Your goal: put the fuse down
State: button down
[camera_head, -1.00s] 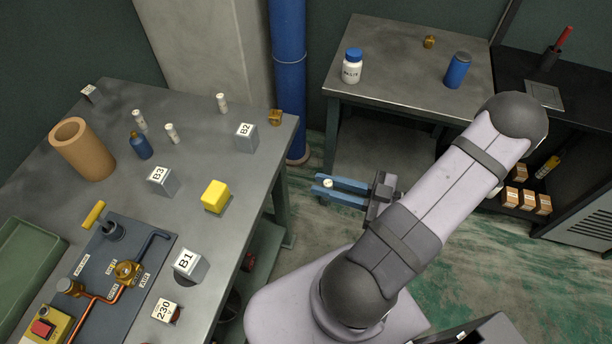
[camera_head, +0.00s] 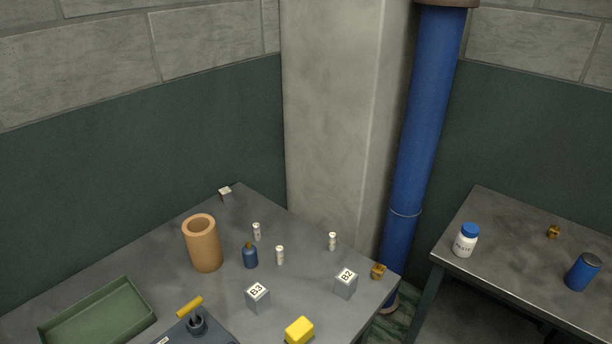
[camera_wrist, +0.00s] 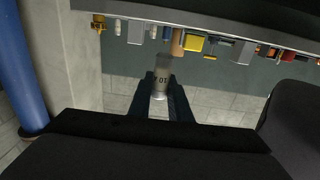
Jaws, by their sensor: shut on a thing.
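My gripper (camera_wrist: 160,88) shows only in the wrist view, its two dark fingers closed on a fuse (camera_wrist: 161,72). The fuse is a pale grey cylinder with dark marking that seems to read 10. It is held between the fingers, off any surface, with the bench edge behind it. In the head view, several small white cylinders that look like fuses stand on the grey bench (camera_head: 150,235): one at the left (camera_head: 257,231), one in the middle (camera_head: 280,255) and one at the right (camera_head: 332,241). My gripper is outside the head view.
On the bench stand a tan cylinder (camera_head: 204,245), a blue bottle (camera_head: 250,256), blocks B3 (camera_head: 257,297) and B2 (camera_head: 346,284), a yellow block (camera_head: 299,331) and a green tray (camera_head: 97,318). A blue pipe (camera_head: 425,130) rises behind. A second table (camera_head: 500,245) is at right.

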jog(key=shift+f+b, duration=1.95)
jog(key=shift+r, duration=0.1)
jog(key=b+x, duration=0.1)
jog(key=x, duration=2.7)
jog(key=shift+a+b, duration=0.15)
jog(key=shift+b, duration=0.25)
jog(key=shift+x, duration=1.9)
jog(key=shift+r, duration=0.15)
